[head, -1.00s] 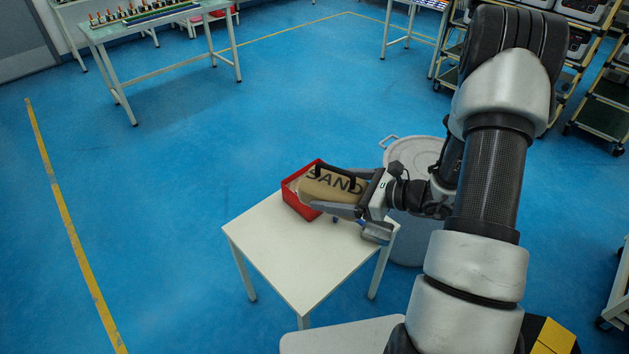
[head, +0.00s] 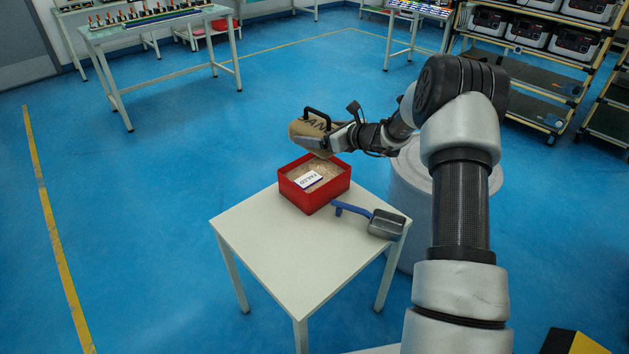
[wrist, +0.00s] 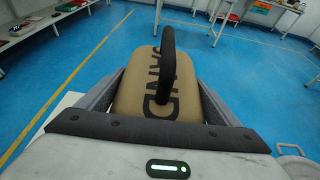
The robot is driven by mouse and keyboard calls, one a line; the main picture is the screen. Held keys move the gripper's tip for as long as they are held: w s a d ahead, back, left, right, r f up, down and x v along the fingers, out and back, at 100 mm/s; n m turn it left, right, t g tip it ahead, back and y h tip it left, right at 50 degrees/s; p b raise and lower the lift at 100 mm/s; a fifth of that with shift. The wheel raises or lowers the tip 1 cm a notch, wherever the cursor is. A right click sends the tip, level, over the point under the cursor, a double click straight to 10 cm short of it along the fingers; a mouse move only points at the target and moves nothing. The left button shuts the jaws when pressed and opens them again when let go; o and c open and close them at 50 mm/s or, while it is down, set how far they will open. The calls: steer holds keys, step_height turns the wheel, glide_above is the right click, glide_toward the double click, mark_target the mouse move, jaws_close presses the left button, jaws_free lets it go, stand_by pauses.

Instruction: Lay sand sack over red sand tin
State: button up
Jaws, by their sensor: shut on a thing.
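The tan sand sack (head: 305,129), with dark lettering and a black handle, is held between the two fingers of my gripper (head: 318,140). The wrist view shows the sack (wrist: 135,85) with a finger along each side of it. The red sand tin (head: 312,202) stands open on the small white table. In the head view the sack is just above the tin's far side in the picture, with the tin's inside uncovered. Sand and a white labelled block (head: 308,179) show in the tin.
A scoop with a blue handle (head: 386,222) lies on the white table (head: 285,250), right of the tin. A grey lidded bin (head: 420,195) stands behind the table's right corner. Workbenches and racks are farther back, with open blue floor between.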

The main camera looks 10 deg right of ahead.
steer(key=w, duration=0.1)
steer(key=w+b, duration=0.1)
steer(key=shift+w+a+r+m+h, duration=0.2)
steer(key=shift+w+m+h, duration=0.1)
steer(key=shift+w, duration=0.1)
steer(key=shift+f, duration=0.2)
step_height(320, 180, down, 9)
steer(key=b, duration=0.2)
steer(key=shift+w+f+b, duration=0.1)
steer(key=shift+f+b, duration=0.1)
steer(key=shift+b, duration=0.15)
steer(key=shift+t, duration=0.3)
steer(key=shift+f+b, duration=0.5)
steer(key=shift+b, duration=0.05)
